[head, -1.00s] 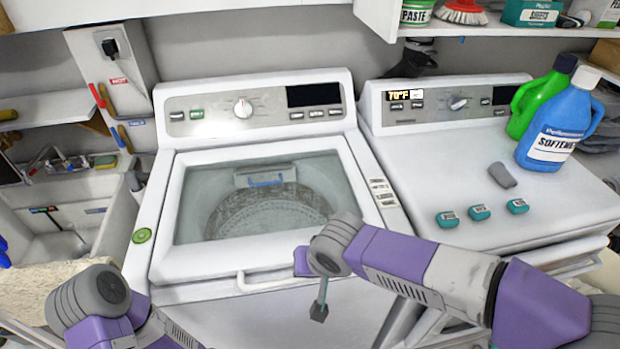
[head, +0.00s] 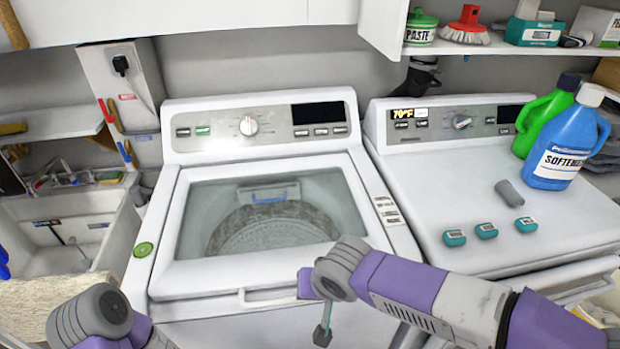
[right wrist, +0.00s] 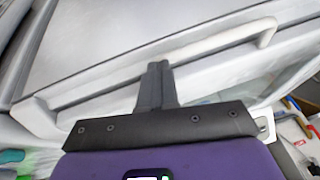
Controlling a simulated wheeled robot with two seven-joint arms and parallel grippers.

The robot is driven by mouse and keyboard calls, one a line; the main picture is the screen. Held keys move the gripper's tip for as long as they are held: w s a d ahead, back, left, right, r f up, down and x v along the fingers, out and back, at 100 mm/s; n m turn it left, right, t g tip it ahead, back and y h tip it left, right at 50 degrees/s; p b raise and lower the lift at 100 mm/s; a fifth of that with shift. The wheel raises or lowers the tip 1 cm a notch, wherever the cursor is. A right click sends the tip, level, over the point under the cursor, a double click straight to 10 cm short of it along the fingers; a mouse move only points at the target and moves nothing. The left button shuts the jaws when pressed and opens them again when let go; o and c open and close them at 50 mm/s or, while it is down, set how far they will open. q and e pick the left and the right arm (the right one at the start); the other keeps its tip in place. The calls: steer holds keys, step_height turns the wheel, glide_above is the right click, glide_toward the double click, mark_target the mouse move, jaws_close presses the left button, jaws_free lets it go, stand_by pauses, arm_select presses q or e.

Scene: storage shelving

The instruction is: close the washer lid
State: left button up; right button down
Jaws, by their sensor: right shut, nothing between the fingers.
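The white washer (head: 135,290) stands in the middle of the head view. Its lid (head: 170,250) has a large glass window showing the drum, and a white bar handle (head: 268,300) on its front edge. The lid lies over the opening; I cannot tell whether it is fully down or slightly raised. In the right wrist view the lid (right wrist: 110,40) and handle (right wrist: 225,40) are just beyond my right gripper (right wrist: 157,68). That gripper is shut and empty, and also shows in the head view (head: 322,336), below and right of the handle. My left gripper is out of view.
A dryer (head: 440,190) stands right of the washer, with a blue softener bottle (head: 563,145), a green bottle (head: 540,120) and small teal boxes (head: 486,231) on top. A sink (head: 65,235) is at left. A shelf (head: 480,46) overhangs the dryer.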

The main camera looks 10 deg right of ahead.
steer(key=shift+s+d+f+g, duration=0.1)
steer(key=shift+s+f+g, duration=0.2)
steer(key=shift+f, duration=0.4)
steer(key=p+v, duration=0.6)
steer(key=v, duration=0.8)
steer(key=shift+w+r, duration=0.25)
steer(key=shift+w, duration=0.05)
